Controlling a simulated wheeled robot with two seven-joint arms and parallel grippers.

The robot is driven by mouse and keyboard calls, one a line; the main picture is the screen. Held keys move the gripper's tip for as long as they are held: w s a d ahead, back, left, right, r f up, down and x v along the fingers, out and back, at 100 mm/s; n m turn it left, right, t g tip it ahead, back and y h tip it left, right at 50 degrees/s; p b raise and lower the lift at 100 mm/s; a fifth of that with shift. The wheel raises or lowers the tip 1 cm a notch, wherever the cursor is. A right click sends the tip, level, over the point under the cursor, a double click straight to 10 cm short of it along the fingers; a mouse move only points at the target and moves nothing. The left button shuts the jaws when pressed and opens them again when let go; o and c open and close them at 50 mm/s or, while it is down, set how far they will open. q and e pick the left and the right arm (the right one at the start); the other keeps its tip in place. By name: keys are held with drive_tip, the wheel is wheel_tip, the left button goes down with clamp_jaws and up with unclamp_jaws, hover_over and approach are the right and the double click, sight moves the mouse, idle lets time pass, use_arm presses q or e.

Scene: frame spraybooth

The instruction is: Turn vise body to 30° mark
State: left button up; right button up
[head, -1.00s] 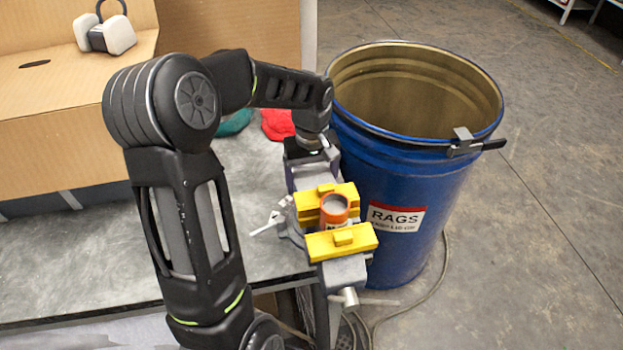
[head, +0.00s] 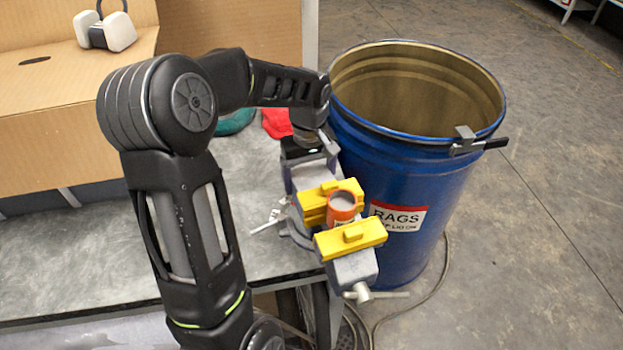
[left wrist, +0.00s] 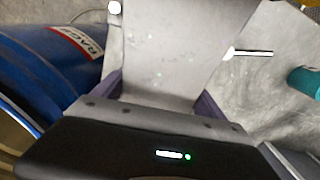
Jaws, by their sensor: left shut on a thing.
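The vise (head: 352,267) stands at the corner of the grey bench, with yellow jaw pads (head: 350,238) around an orange cylinder (head: 342,206) with a pale top. Its front end angles toward the lower right. My left gripper (head: 309,160) is shut on the rear of the vise body; its fingers are partly hidden by my wrist. In the left wrist view the grey vise body (left wrist: 165,60) fills the middle between the jaws. A light lever (head: 268,222) sticks out left of the vise base. The degree marks cannot be made out. My right gripper is in neither view.
A blue rags drum (head: 405,170) stands close to the right of the vise, with a clamp on its rim. A red cloth (head: 278,123) and a teal thing (head: 235,121) lie behind my arm. A cardboard box (head: 60,120) stands at the back left. The bench's left front (head: 70,260) is clear.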

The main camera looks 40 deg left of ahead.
sight(297, 176)
use_arm(q)
drive_tip(key=shift+s+a+n+b, duration=0.35)
drive_tip(key=shift+s+n+b, duration=0.3)
drive_tip(key=shift+n, duration=0.55)
drive_tip(key=shift+s+a+n+b, duration=0.2)
drive_tip(key=shift+s+n+b, duration=0.15)
drive_tip(key=shift+s+n, duration=0.5)
drive_tip(key=shift+w+n, duration=0.1)
drive_tip(key=shift+n, duration=0.25)
drive_tip(key=o, duration=2)
drive_tip(key=shift+r, duration=0.1)
drive_tip(key=shift+r+b, duration=0.4)
drive_tip(key=shift+r, duration=3.45)
